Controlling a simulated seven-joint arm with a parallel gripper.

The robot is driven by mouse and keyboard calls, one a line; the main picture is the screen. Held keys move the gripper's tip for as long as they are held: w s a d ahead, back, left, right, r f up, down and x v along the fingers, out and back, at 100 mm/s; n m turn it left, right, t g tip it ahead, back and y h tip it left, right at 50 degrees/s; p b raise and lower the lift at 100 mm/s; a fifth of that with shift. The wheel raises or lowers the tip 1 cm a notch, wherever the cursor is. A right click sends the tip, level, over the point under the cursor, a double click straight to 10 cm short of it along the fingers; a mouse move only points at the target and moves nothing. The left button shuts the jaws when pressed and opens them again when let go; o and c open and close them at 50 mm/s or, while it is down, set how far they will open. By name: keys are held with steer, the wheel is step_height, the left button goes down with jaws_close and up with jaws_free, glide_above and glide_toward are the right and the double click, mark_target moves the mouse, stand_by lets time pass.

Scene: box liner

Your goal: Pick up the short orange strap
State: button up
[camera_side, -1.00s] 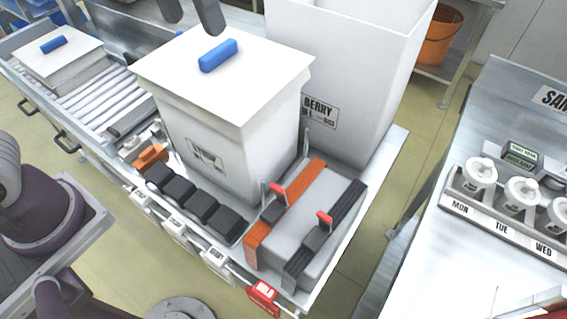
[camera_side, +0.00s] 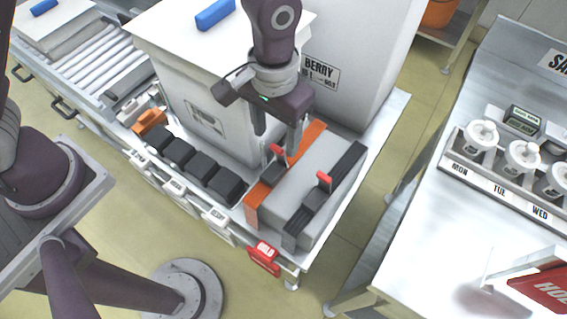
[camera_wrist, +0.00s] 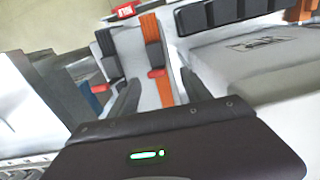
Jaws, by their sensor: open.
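An orange strap (camera_side: 262,205) with a black buckle (camera_side: 274,172) and a red tab (camera_side: 277,151) lies across the left part of a grey block. It also shows in the wrist view (camera_wrist: 149,27), running away between my fingers. A small orange piece (camera_side: 149,121) sits at the left end of a row of black blocks; I cannot tell whether it is a strap. My gripper (camera_side: 277,143) is open and empty, fingers down, above the far part of the strap near the buckle. In the wrist view my fingers (camera_wrist: 160,77) stand either side of the red tab, apparently apart from the strap.
A black strap (camera_side: 338,180) with a red tab lies parallel on the grey block (camera_side: 305,185). A tall white lidded box (camera_side: 215,110) and a larger bin (camera_side: 345,75) stand behind. The black blocks (camera_side: 200,172) line the left side. A red tag (camera_side: 264,253) hangs at the front edge.

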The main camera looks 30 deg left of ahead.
mark_target(280, 160)
steer(key=f, duration=0.9)
steer(key=shift+w+d, duration=0.2)
jaws_close()
